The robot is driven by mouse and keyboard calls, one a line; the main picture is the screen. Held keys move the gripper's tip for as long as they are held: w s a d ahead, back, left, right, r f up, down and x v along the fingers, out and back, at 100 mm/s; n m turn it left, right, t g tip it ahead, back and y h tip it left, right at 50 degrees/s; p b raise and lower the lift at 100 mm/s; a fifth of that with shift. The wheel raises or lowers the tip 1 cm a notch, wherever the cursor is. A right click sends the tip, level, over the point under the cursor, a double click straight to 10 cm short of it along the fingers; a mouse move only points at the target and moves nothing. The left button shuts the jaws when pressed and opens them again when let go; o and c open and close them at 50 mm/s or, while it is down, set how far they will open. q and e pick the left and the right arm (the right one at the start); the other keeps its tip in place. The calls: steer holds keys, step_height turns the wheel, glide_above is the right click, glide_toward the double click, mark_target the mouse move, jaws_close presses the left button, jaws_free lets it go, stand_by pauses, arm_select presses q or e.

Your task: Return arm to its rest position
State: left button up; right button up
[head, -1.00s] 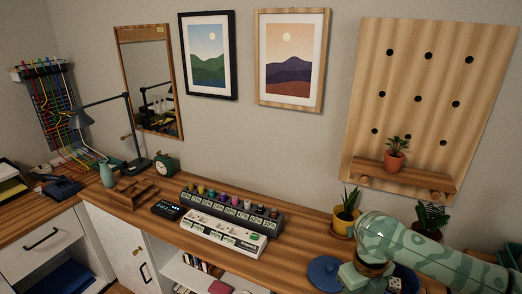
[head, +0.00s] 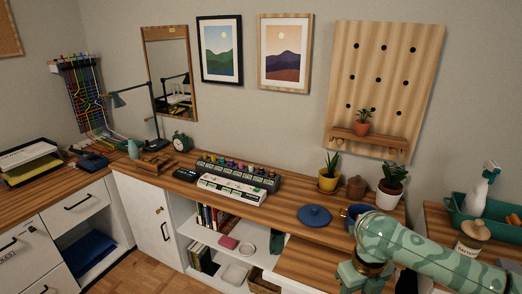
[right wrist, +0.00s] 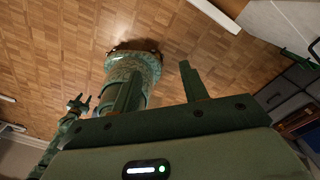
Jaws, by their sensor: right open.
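My right arm (head: 415,255) reaches in from the right edge of the head view, over the right end of the desk. Its gripper end is not clearly seen there. In the right wrist view my right gripper (right wrist: 160,70) has its two fingers well apart with nothing between them. It points over the wooden floor, with my own base and column behind. Part of my other arm shows small at the left of that view, with what looks like its gripper (right wrist: 79,103); its jaws are too small to judge.
A teal caddy (head: 463,222) and a lidded jar (head: 470,243) stand right. The floor (right wrist: 60,50) below is open.

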step_height(320, 180, down, 15)
steer(key=w+a+m+t+y, duration=0.1)
steer(key=w+m+y, duration=0.1)
steer(key=m, duration=1.1)
steer(key=s+d+f+m+t, duration=0.1)
steer(key=s+f+m, duration=0.2)
steer(key=f+m, duration=0.3)
steer(key=s+d+f+m, duration=0.2)
steer(key=s+f+m, duration=0.15)
steer(key=f, duration=0.35)
steer(key=s+d+f+m+h, duration=0.1)
steer(key=s+f+m, duration=0.2)
steer(key=s+f, duration=0.35)
steer(key=s+d+f+m+h, duration=0.1)
steer(key=s+f+m, duration=0.3)
steer(key=s, duration=0.5)
arm_select(q)
steer(key=shift+w, duration=0.15)
arm_select(e)
steer(key=s+f+m, duration=0.2)
steer(key=s+m, duration=0.1)
steer(key=s, duration=0.8)
steer(key=s+f+m+g, duration=0.1)
steer(key=s+f+m, duration=0.2)
steer(key=s, duration=0.9)
steer(key=shift+a, duration=0.15)
